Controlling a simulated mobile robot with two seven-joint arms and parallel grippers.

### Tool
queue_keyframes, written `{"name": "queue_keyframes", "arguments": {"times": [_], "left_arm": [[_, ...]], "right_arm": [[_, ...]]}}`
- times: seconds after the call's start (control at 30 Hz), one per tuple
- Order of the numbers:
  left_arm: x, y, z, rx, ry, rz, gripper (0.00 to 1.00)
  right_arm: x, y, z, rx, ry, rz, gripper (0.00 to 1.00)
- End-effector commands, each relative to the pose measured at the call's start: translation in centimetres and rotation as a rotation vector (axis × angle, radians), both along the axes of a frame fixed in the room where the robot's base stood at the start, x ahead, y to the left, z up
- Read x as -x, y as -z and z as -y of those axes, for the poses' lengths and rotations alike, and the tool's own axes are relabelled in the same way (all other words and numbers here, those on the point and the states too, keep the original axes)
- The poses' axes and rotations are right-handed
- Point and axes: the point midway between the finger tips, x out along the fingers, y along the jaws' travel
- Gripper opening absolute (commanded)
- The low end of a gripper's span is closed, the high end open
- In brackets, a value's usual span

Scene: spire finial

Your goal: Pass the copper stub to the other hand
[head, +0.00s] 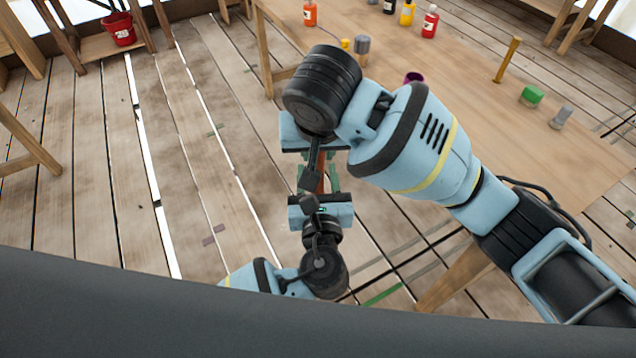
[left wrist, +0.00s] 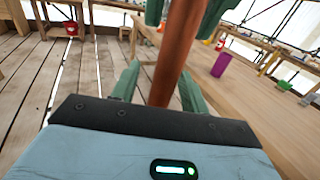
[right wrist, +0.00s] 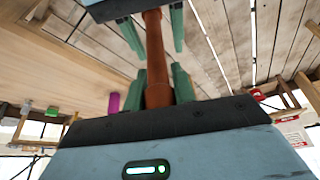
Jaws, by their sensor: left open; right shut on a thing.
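The copper stub (head: 321,182) is a reddish-brown rod held in the air between my two facing grippers, partly hidden by my right arm in the head view. In the right wrist view my right gripper (right wrist: 158,74) is shut on the stub (right wrist: 155,45), which stretches away toward the left gripper. In the left wrist view my left gripper (left wrist: 159,78) is open, with its green fingers on either side of the stub's near end (left wrist: 172,60). Gaps show between these fingers and the stub. The right gripper's fingers show at the top of that view.
A wooden table (head: 450,110) stands at the right. On it are a purple cup (head: 414,77), a green block (head: 532,95), a grey piece (head: 561,117), an upright yellow post (head: 507,60) and several bottles. A red bucket (head: 119,28) stands at the far left. The plank floor below the grippers is clear.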

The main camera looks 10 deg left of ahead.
Motion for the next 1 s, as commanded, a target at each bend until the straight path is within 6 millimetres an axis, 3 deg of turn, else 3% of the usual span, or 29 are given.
{"name": "queue_keyframes", "arguments": {"times": [0.23,0.57,0.63,0.67,0.7,0.83,1.0], "left_arm": [[-0.05,-0.01,-0.03,0.0,-0.001,0.0,0.45],[-0.03,0.0,-0.04,-0.001,-0.001,0.0,0.02],[-0.03,-0.01,-0.05,-0.001,-0.001,0.0,0.0],[-0.04,-0.05,-0.04,0.0,-0.001,0.001,0.0],[-0.04,-0.05,-0.04,0.0,-0.001,0.001,0.0],[-0.04,-0.05,-0.04,0.0,-0.001,0.001,0.0],[-0.04,-0.05,-0.04,0.0,-0.001,0.001,0.0]], "right_arm": [[0.0,-0.04,-0.01,0.0,0.0,0.001,0.0],[-0.01,-0.05,0.0,0.0,0.0,0.001,0.0],[-0.01,-0.05,0.01,0.0,0.0,0.001,0.0],[-0.02,-0.04,0.02,0.0,0.0,0.001,0.3],[-0.03,-0.04,0.01,0.0,0.0,0.001,0.35],[-0.02,-0.04,0.02,0.0,0.0,0.001,0.52],[-0.01,-0.03,0.01,0.0,0.0,0.0,0.52]]}}
